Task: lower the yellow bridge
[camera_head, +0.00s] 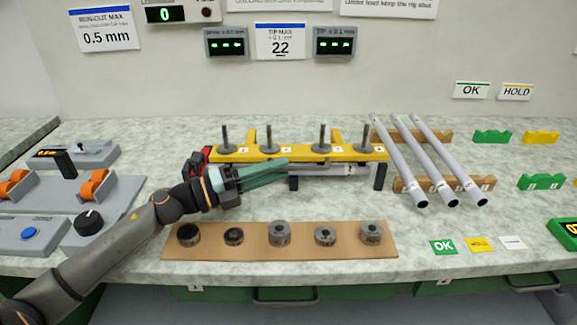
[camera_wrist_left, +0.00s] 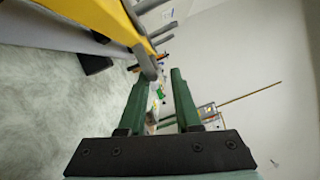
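The yellow bridge (camera_head: 300,154) is a long bar with numbered labels and several grey upright pins, spanning the back middle of the bench. A grey rod (camera_head: 340,171) lies below and behind its front edge, partly hidden. My left gripper (camera_head: 287,167) is just in front of the bridge's left half, its green fingers pointing right. In the left wrist view the fingers (camera_wrist_left: 158,76) stand apart with a gap, and the yellow bridge (camera_wrist_left: 128,18) passes at upper left. I see nothing clearly held; contact with the bridge cannot be told. My right gripper is not in view.
A wooden board (camera_head: 180,248) with several grey collars lies in front. Several grey tubes (camera_head: 420,160) rest on wooden racks at right. A red part (camera_head: 196,163) is at the bridge's left end, beside my wrist. Control boxes with orange rollers (camera_head: 95,186) stand left.

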